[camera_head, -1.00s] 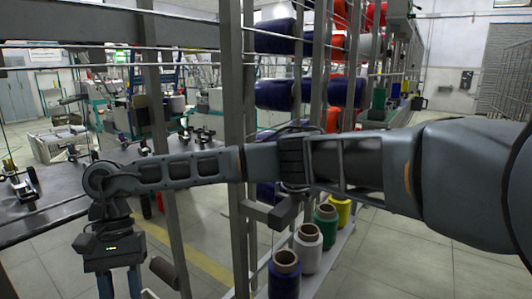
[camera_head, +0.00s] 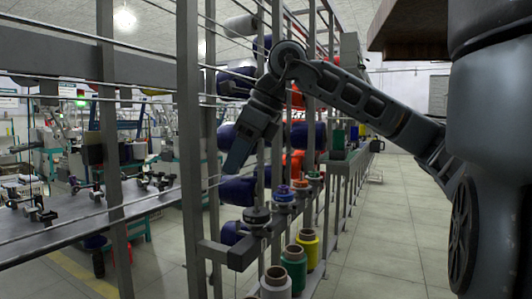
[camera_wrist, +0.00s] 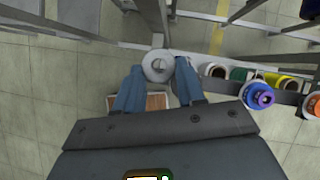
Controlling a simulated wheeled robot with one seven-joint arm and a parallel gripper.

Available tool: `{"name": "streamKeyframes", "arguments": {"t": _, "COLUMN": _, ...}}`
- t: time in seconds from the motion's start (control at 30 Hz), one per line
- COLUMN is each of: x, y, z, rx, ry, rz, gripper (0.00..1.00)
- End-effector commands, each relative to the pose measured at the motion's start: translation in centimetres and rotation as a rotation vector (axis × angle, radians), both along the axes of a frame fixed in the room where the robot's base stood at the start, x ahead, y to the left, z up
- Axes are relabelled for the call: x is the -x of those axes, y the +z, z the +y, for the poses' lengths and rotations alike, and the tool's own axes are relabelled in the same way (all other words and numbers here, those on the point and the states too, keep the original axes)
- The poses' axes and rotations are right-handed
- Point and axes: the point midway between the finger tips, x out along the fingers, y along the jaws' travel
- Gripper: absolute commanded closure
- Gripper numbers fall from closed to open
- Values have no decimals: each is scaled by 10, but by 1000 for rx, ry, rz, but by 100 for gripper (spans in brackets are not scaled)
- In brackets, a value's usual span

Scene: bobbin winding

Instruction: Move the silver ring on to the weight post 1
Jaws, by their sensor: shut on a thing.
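In the wrist view, my gripper (camera_wrist: 159,72) is shut on the silver ring (camera_wrist: 158,77), whose open hole faces the camera between the two blue fingertips. In the head view, my gripper (camera_head: 232,168) points down and left beside the upright frame bars; the ring cannot be made out there. Below it stands a short post unit with a dark round stack (camera_head: 256,215) on the rack's near end. Behind it are posts with a blue disc (camera_head: 283,193) and other coloured discs. I cannot tell by label which is weight post 1. The ring is apart from these posts.
Upright metal bars (camera_head: 190,150) and thin horizontal rods stand close to my gripper. Dark blue bobbins (camera_head: 238,190) hang behind it. White, green and yellow spools (camera_head: 307,248) stand low on the rack. The tiled aisle (camera_head: 385,225) on the right is clear.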

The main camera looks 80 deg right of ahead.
Motion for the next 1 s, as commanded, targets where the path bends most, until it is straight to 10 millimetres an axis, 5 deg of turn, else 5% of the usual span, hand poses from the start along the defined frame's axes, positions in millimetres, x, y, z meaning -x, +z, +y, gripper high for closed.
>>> {"name": "streamKeyframes", "arguments": {"t": 0.13, "x": 28, "y": 20, "z": -20, "rx": 4, "ry": -205, "rz": -2, "gripper": 100}}
{"name": "streamKeyframes", "arguments": {"t": 0.37, "x": 41, "y": 29, "z": -28, "rx": -2, "ry": -313, "rz": -3, "gripper": 100}}
{"name": "streamKeyframes", "arguments": {"t": 1.0, "x": 41, "y": -37, "z": -28, "rx": -3, "ry": -310, "rz": -2, "gripper": 100}}
